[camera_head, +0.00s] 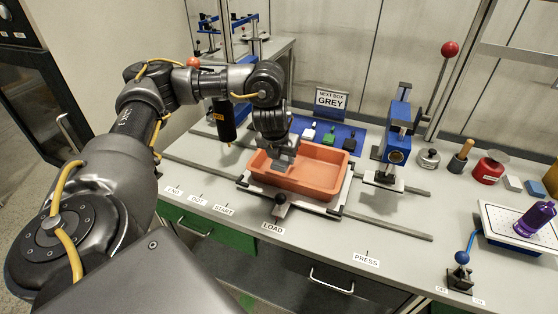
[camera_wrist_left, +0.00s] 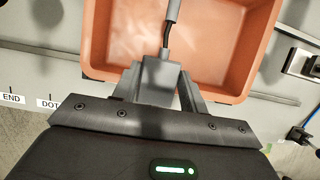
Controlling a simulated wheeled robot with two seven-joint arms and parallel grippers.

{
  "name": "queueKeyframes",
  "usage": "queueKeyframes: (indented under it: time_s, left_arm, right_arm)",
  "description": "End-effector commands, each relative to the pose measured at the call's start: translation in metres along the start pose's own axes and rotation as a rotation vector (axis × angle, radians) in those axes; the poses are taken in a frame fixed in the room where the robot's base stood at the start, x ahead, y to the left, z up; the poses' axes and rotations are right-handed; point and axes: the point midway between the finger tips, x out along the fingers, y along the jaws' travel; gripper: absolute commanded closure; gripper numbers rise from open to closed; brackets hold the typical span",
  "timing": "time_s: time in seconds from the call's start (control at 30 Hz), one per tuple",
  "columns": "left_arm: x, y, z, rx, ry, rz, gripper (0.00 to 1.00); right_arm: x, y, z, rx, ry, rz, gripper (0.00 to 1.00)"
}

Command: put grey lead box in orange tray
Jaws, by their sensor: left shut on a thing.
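My left gripper (camera_head: 279,158) is over the left part of the orange tray (camera_head: 322,171), pointing down. It is shut on the grey lead box (camera_wrist_left: 158,76), which sits between the fingers in the left wrist view. A thin dark lead with a grey end (camera_wrist_left: 172,12) runs from the box over the tray. The orange tray also shows in the left wrist view (camera_wrist_left: 237,60), and its visible floor is empty. Whether the box touches the tray floor I cannot tell. My right gripper is in neither view.
The tray sits on a pale carriage on rails by the LOAD label (camera_head: 273,228). Behind it, a blue mat (camera_head: 357,137) holds white, green and black pieces. A sign (camera_head: 331,99) reads "NEXT BOX GREY". A blue press (camera_head: 398,125) stands right of the tray.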

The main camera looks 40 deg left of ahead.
Motion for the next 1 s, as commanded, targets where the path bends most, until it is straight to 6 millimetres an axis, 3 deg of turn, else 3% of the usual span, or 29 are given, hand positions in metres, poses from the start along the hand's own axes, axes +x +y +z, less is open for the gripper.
queueKeyframes:
  time_s: [0.03,0.1,0.23,0.57,0.8,1.0]
  left_arm:
    - [0.018,0.009,0.001,-0.008,0.006,0.002,0.84]
    - [0.035,0.016,0.003,-0.006,0.006,0.002,0.84]
    - [0.057,0.026,0.008,-0.003,0.003,0.001,0.84]
    - [0.068,0.032,0.014,0.002,-0.001,-0.001,0.84]
    - [0.098,0.035,0.004,0.001,0.002,0.000,0.84]
    - [0.102,0.035,0.004,0.002,-0.001,-0.001,0.84]
  right_arm:
    - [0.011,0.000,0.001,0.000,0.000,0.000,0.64]
    - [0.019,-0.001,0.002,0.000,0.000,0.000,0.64]
    - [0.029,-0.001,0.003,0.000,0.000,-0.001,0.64]
    - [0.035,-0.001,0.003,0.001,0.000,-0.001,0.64]
    - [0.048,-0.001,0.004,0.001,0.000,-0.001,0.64]
    - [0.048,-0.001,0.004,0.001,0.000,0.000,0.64]
